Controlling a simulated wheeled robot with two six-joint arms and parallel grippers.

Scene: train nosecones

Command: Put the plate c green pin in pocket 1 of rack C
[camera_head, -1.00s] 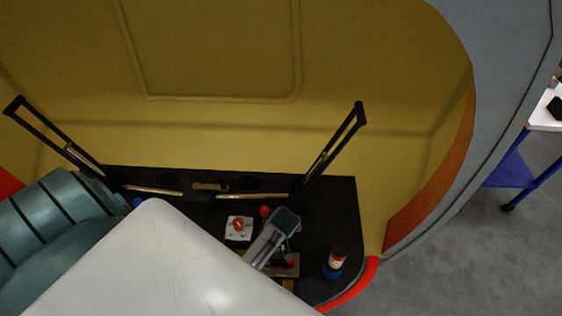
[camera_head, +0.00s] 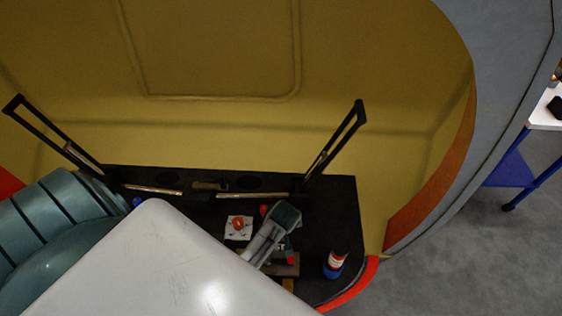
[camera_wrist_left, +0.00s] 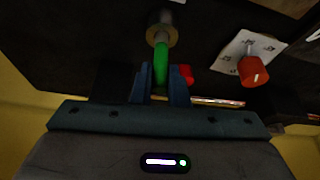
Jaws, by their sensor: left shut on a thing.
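In the left wrist view the green pin (camera_wrist_left: 160,62) stands between the two dark blue fingers of my left gripper (camera_wrist_left: 161,82), which is shut on it. The pin's far end lines up with a short tan and grey cylinder (camera_wrist_left: 161,30); I cannot tell whether they touch. In the head view the left gripper (camera_head: 286,215) is over the dark worktop, and its body hides the green pin. I cannot identify rack C or pocket 1 for sure. My right gripper is not in view.
A white card with a red knob (camera_wrist_left: 253,70) lies beside the gripper. A small red piece (camera_wrist_left: 187,74) is close to one finger. A red, white and blue can (camera_head: 335,264) stands at the right of the dark worktop (camera_head: 335,205). A yellow wall (camera_head: 230,130) rises behind.

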